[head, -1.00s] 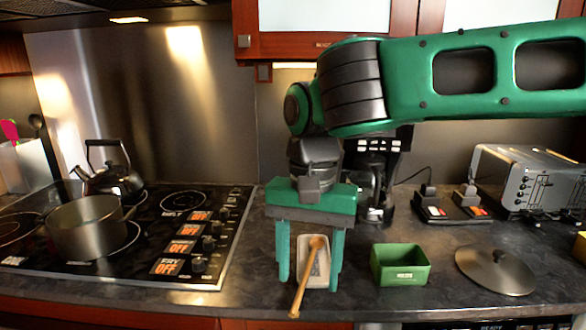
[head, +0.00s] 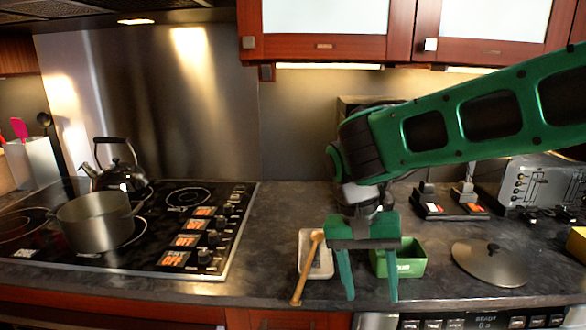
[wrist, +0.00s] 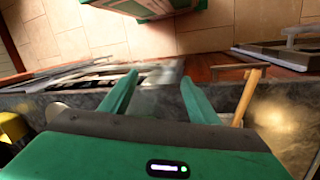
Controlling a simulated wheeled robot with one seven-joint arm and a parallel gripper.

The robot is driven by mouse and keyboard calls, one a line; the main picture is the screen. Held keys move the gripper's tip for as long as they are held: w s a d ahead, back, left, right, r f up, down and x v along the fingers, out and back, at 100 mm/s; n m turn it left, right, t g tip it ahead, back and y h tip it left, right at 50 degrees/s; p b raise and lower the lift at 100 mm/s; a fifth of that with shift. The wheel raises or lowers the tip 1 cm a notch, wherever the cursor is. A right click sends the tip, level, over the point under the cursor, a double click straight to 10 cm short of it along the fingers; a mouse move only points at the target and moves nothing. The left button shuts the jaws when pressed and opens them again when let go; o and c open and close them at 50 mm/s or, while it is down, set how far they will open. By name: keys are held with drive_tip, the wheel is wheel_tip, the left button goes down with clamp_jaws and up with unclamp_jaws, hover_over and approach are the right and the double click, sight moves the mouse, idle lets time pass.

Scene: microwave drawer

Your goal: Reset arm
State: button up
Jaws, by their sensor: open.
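My gripper (head: 368,285) is green with two fingers pointing down. In the head view it hangs in front of the green box, near the front edge of the counter. Its fingers are apart and nothing shows between them. In the wrist view my gripper (wrist: 158,92) is also open and empty, with the counter edge and floor beyond it. A wooden spoon (head: 307,266) lies on a small light tray (head: 325,262), just left of my gripper. The spoon handle also shows beside a finger in the wrist view (wrist: 246,98).
A green box (head: 412,262) stands behind my gripper, partly hidden. A lid (head: 490,264) lies to its right. A pot (head: 97,222) and a kettle (head: 120,172) stand on the stove at left. A toaster (head: 540,186) is at the back right. Cabinets hang above.

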drive_tip(key=s+d+m, duration=0.1)
drive_tip(key=s+d, duration=0.2)
drive_tip(key=d, duration=0.5)
drive_tip(key=s+d, duration=0.2)
drive_tip(key=d, duration=0.7)
drive_tip(key=s+d+f+m+t+y, duration=0.1)
drive_tip(key=s+d+f+y, duration=0.1)
drive_tip(key=s+d, duration=0.7)
drive_tip(key=shift+s+f+y, duration=0.25)
drive_tip(key=shift+s+y, duration=0.05)
drive_tip(key=shift+s, duration=1.1)
drive_tip(key=shift+w+f, duration=0.25)
drive_tip(key=shift+w, duration=0.4)
